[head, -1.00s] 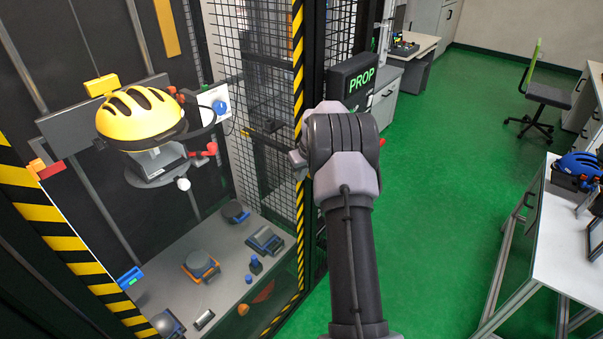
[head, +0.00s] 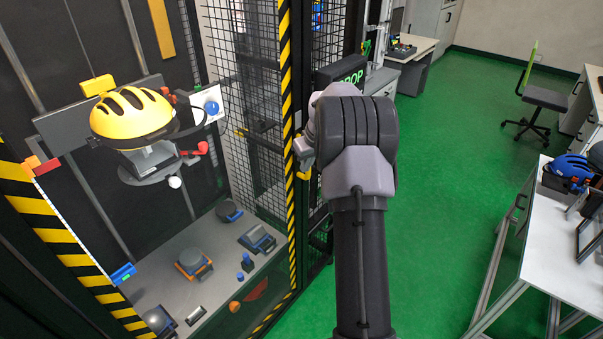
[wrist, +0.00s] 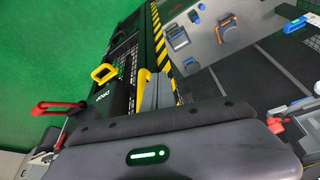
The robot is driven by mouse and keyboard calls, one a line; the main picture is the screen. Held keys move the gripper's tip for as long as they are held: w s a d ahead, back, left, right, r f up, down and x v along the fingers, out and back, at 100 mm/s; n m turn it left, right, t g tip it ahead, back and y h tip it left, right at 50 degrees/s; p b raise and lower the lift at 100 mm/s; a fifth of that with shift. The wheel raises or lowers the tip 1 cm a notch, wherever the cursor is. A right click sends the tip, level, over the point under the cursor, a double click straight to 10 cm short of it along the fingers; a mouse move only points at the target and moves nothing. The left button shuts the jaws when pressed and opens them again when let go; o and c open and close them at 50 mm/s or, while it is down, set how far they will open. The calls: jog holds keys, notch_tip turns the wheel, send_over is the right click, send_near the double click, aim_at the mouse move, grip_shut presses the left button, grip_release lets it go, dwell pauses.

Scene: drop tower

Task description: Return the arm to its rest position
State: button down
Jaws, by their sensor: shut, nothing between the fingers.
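My arm (head: 358,210) rises through the middle of the head view, in front of the mesh door edge of the drop tower (head: 287,110). The gripper stands clear of the yellow helmet (head: 132,113), which sits on the carriage inside the tower at left.
A yellow handle (wrist: 105,73) shows near the fingers in the wrist view. A white table (head: 560,240) with a blue helmet (head: 574,166) stands at right. Green floor (head: 450,150) between is clear.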

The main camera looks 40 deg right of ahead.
jog(key=s+a+r+b, duration=0.2)
jog(key=a+r, duration=0.2)
jog(key=a, duration=0.4)
jog(key=s+a+r+b, duration=0.2)
jog(key=s+a+r, duration=0.1)
jog(key=a, duration=0.5)
jog(key=s+a+r+b, duration=0.2)
jog(key=a+r, duration=0.2)
jog(key=a, duration=0.5)
jog(key=s+a+f+m+y+b, duration=0.1)
jog(key=s+a+f+b, duration=0.1)
jog(key=s+a, duration=0.6)
jog(key=s+a+f+m+t+y+b, duration=0.1)
jog(key=s+a+f+b, duration=0.2)
jog(key=s+a, duration=0.6)
jog(key=s+f, duration=0.2)
jog(key=s, duration=0.2)
jog(key=shift+s+y, duration=0.35)
jog(key=shift+y, duration=0.05)
jog(key=shift+a, duration=0.1)
